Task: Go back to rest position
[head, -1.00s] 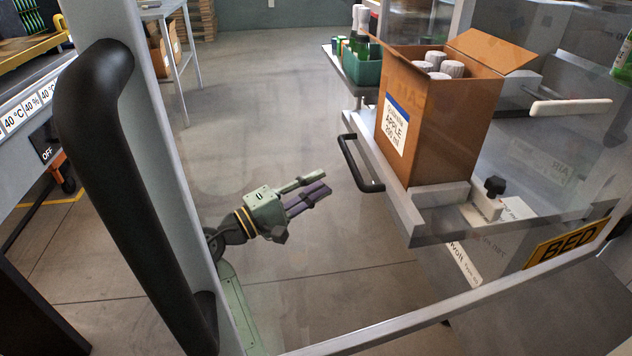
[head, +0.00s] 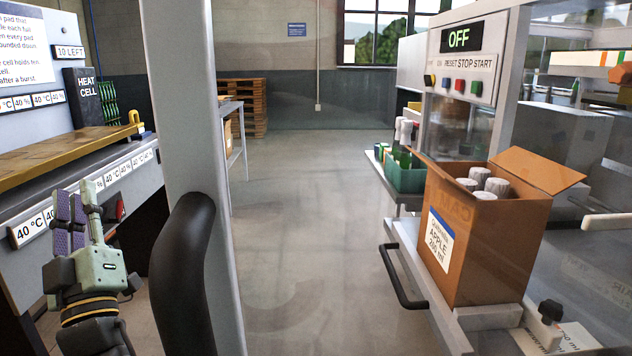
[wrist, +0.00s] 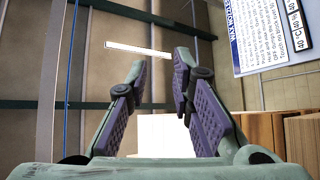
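My gripper (head: 79,219) is at the lower left of the head view, raised and pointing up, in front of the heat cell bench. In the wrist view my gripper (wrist: 157,95) shows its two purple-padded fingers spread apart with nothing between them. The fingers touch no object that I can see. The lower part of my arm is cut off by the frame's bottom edge.
A grey post with a black handle (head: 183,275) stands just right of my gripper. The bench's label rail (head: 130,170) lies behind it. An open carton (head: 470,245) of capped bottles sits on the right machine. Clear floor (head: 310,220) lies between.

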